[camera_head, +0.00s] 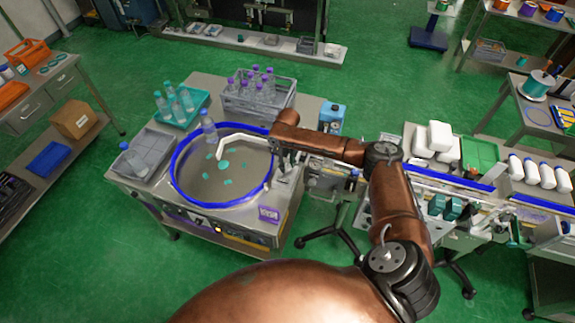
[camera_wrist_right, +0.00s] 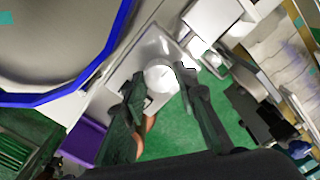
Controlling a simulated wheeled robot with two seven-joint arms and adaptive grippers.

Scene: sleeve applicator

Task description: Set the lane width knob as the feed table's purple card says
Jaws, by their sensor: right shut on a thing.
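The purple card (camera_head: 268,214) is on the front right corner of the feed table (camera_head: 240,232); its writing is too small to read. In the right wrist view, a purple surface (camera_wrist_right: 82,142) shows at lower left. My right gripper (camera_head: 284,166) points down at the table's right edge, beside the blue-rimmed bowl. In the wrist view its two dark fingers (camera_wrist_right: 160,80) stand on either side of a pale round knob (camera_wrist_right: 160,78) with a small dark mark, and are shut on it. The knob is hidden in the head view. My left gripper is not in view.
The blue-rimmed bowl (camera_head: 178,187) holds several teal discs. Behind it are a teal tray (camera_head: 183,119) with bottles and a grey crate (camera_head: 257,112) with purple-capped bottles. A conveyor (camera_head: 440,182) runs right from the table. Green floor is clear at front left.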

